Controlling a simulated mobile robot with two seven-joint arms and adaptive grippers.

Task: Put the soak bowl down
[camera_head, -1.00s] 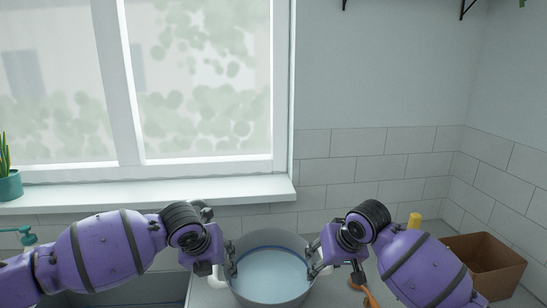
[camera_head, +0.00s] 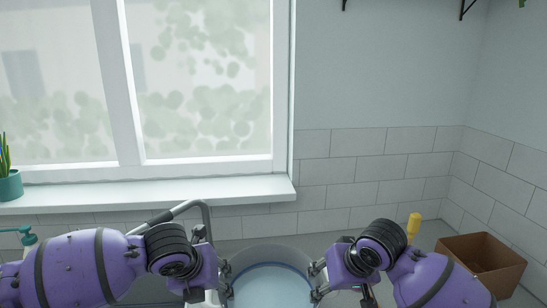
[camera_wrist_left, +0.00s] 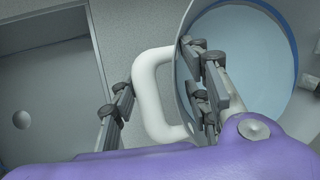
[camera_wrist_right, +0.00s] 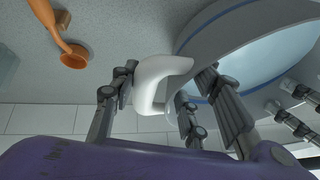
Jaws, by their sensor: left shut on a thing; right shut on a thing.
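The soak bowl (camera_head: 270,285) is grey with pale blue liquid inside and a white handle on each side. In the head view it is at the bottom middle, between my two grippers. My left gripper (camera_head: 222,282) is shut on the bowl's left handle (camera_wrist_left: 146,95), with a finger inside the rim. My right gripper (camera_head: 318,284) is shut on the right handle (camera_wrist_right: 152,84), also with a finger over the rim. The bowl looks about level. Its underside is hidden, so I cannot tell whether it touches the counter.
A sink basin (camera_wrist_left: 45,95) lies left of the bowl, with a grey faucet (camera_head: 190,207) behind. A brown box (camera_head: 482,262) stands on the counter at the right, near a yellow-handled tool (camera_head: 414,226). An orange-brown tool (camera_wrist_right: 73,57) shows in the right wrist view. A plant pot (camera_head: 10,186) sits on the windowsill.

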